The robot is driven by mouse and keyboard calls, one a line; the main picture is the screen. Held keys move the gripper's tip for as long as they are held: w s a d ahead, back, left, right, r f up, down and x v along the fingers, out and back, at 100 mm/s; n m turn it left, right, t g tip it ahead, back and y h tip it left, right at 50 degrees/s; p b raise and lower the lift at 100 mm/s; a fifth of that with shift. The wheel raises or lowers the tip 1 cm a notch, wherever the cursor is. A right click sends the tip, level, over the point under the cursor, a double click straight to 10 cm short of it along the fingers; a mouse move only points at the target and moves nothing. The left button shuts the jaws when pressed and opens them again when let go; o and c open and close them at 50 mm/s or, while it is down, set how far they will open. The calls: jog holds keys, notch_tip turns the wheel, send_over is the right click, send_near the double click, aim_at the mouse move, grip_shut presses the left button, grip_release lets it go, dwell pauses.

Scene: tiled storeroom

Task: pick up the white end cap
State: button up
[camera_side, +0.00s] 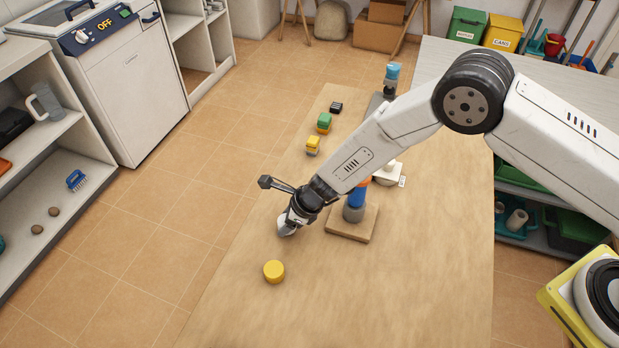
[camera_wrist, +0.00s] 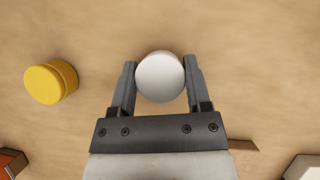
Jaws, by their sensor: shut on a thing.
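The white end cap (camera_wrist: 160,77) is a round, smooth disc between the two fingers of my gripper (camera_wrist: 159,84) in the wrist view. My gripper is shut on it, with one finger against each side. In the side view my gripper (camera_side: 289,224) is low over the table, and the white end cap (camera_side: 286,230) shows partly beneath it. I cannot tell whether the cap still touches the tabletop.
A yellow cap (camera_side: 274,271) stands on the wooden table (camera_side: 235,315) nearby; it also shows in the wrist view (camera_wrist: 50,83). A wooden base (camera_side: 352,228) with a blue and orange post (camera_side: 357,196) stands close right. The front table is clear.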

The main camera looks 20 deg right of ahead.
jog(key=shift+r, duration=1.45)
jog(key=s+d+r, duration=0.6)
jog(key=s+r, duration=0.3)
jog(key=s, duration=0.3)
jog(key=shift+s+d+r, duration=0.15)
jog(key=shift+d+r, duration=0.2)
